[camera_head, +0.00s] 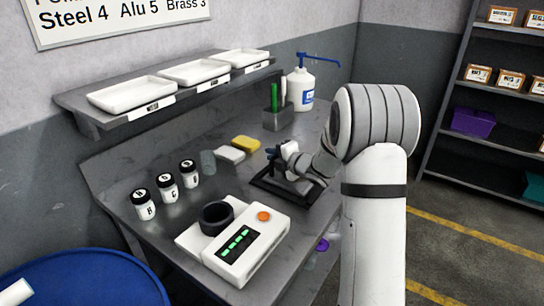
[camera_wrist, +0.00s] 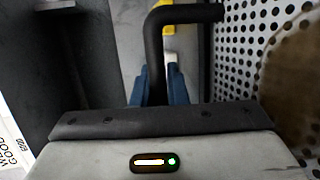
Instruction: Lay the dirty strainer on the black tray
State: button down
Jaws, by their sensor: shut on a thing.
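In the wrist view my gripper (camera_wrist: 158,88), with blue fingers, is shut on the black bent handle (camera_wrist: 188,14) of the dirty strainer. The strainer's white perforated wall (camera_wrist: 238,75) fills the right side, with a brown stain on it. In the head view the black tray (camera_head: 258,188) lies on the grey bench, and my gripper (camera_head: 272,153) is over its far part. The strainer is largely hidden by my arm there, and I cannot tell whether it touches the tray.
A white scale (camera_head: 262,238) with a dark cup (camera_head: 216,215) stands in front of the tray. Several lidded jars (camera_head: 167,187) stand left. A yellow sponge (camera_head: 246,143), a pen holder (camera_head: 277,119) and a pump bottle (camera_head: 300,88) are behind. A shelf with white trays (camera_head: 146,95) overhangs.

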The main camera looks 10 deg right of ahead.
jog(key=shift+r, duration=0.1)
jog(key=c, duration=1.4)
grip_release()
jog(key=shift+c, duration=0.2)
